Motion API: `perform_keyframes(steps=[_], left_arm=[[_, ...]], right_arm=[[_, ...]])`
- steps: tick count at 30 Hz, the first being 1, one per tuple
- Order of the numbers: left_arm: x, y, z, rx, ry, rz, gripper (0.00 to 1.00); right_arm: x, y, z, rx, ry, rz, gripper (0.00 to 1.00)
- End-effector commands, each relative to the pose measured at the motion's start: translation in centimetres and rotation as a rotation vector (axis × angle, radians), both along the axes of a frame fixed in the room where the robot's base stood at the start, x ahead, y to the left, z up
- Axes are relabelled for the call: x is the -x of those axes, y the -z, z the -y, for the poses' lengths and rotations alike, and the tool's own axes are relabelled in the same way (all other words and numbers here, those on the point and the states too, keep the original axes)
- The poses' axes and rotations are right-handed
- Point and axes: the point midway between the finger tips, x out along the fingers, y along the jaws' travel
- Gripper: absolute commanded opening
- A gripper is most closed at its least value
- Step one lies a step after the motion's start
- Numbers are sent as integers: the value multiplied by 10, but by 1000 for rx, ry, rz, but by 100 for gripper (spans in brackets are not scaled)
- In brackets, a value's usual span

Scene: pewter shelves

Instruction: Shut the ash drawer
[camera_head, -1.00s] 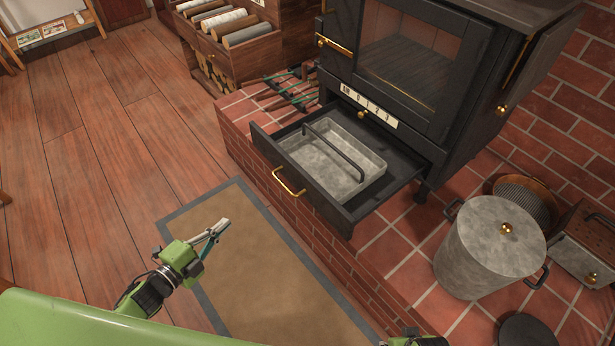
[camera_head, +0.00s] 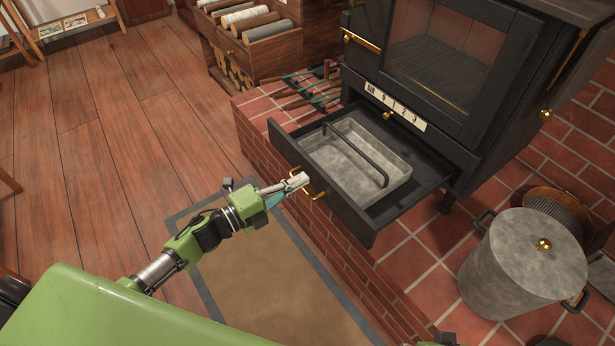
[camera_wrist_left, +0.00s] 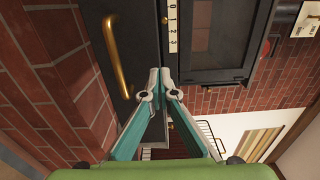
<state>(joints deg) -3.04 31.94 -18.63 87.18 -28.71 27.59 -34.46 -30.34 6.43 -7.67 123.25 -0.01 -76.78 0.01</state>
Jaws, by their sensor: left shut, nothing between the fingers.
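The ash drawer (camera_head: 345,205) is pulled out below the black stove (camera_head: 430,60). It holds a grey metal ash pan (camera_head: 390,163) with a black bar handle. Its brass handle (camera_head: 309,188) is on the front face. My left gripper (camera_head: 300,181) is shut and empty, its tips at or very near the drawer front by the handle; I cannot tell whether they touch. In the left wrist view the shut fingertips (camera_wrist_left: 159,77) show beside the brass handle (camera_wrist_left: 118,55). My right gripper is not clearly seen; only a bit of green shows at the bottom edge.
A lidded grey metal bucket (camera_head: 520,275) stands on the brick hearth at right. Fire tools (camera_head: 305,85) lie left of the stove, near a log crate (camera_head: 270,50). A mat (camera_head: 270,285) lies on the floor before the hearth.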

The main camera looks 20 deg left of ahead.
Motion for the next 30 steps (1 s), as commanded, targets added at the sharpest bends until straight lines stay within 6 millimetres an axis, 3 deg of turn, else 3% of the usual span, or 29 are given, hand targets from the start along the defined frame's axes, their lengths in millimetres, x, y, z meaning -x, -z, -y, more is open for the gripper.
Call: perform_keyframes(steps=[6, 26, 30], left_arm=[[-20, 1, 15, 2, 0, -1, 0], [-32, 1, 25, 1, 0, 0, 0], [-49, 0, 38, 2, 0, 2, 0]], right_arm=[[-1, -9, 0, 0, 1, 6, 40], [8, -8, 1, 2, 2, -14, 40], [4, -33, 2, 1, -1, 18, 40]])
